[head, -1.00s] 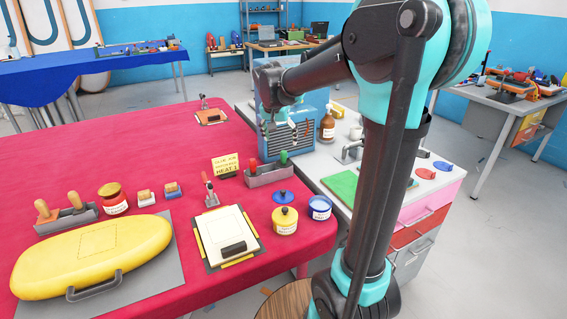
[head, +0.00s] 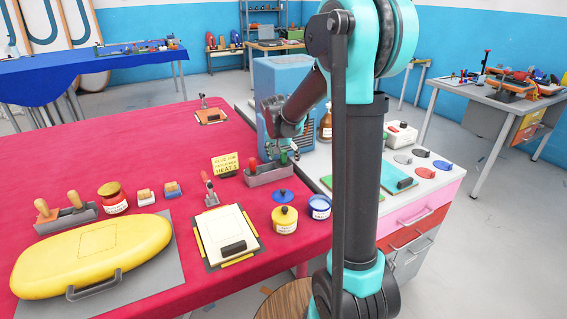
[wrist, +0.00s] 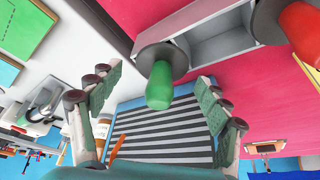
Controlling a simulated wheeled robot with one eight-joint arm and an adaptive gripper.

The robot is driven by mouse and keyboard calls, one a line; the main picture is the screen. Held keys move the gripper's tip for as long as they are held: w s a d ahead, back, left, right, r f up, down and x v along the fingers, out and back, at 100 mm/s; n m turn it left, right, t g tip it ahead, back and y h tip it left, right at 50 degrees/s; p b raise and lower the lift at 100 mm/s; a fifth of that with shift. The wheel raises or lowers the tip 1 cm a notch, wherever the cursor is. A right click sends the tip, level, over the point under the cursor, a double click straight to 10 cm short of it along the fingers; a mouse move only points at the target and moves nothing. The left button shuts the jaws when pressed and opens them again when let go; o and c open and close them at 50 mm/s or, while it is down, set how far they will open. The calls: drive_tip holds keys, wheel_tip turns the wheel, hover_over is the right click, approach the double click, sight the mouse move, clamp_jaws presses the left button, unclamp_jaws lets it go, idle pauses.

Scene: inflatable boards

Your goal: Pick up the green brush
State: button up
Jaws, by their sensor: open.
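The green brush (head: 284,158) stands at the right end of a grey holder (head: 269,179) on the red table, beside a red-handled brush (head: 253,164). My gripper (head: 290,148) is just above and around the green handle. In the wrist view, the green handle (wrist: 160,86) shows between the two spread fingers of my gripper (wrist: 168,92), with a gap on each side. The fingers are open and hold nothing.
A blue machine with a slatted grille (wrist: 160,135) stands close behind the holder. A yellow sign (head: 226,165) stands left of it. The grey bench with coloured drawers (head: 415,215) adjoins the table on the right.

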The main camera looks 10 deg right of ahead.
drive_tip(key=c, duration=1.3)
drive_tip(key=shift+o, duration=0.2)
drive_tip(key=shift+r, duration=0.4)
clamp_jaws()
wheel_tip(320, 180, up, 19)
drive_tip(key=shift+r, duration=0.15)
drive_tip(key=shift+c, duration=0.6)
unclamp_jaws()
clamp_jaws()
